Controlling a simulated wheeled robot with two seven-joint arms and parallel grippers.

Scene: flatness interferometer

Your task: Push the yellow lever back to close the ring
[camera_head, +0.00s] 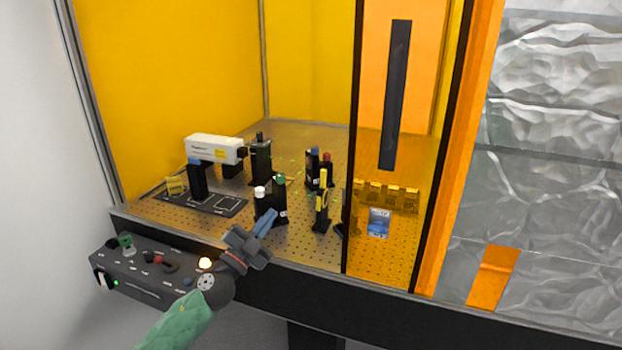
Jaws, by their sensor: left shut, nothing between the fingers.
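The yellow lever (323,187) stands upright on a black mount on the perforated metal table, in the middle of the enclosure's front opening. A ring at its base is too small to read as open or closed. My left gripper (265,228) is shut and empty at the table's front edge, with its blue fingertips pointing up and right. It is left of the lever and nearer the front, apart from it. My right gripper is not in view.
A white laser box (214,148) stands at the back left. Black mounts with white and green knobs (271,205) stand just beyond my fingertips. An orange door panel (398,110) covers the right side. A control box (150,268) hangs at the front left.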

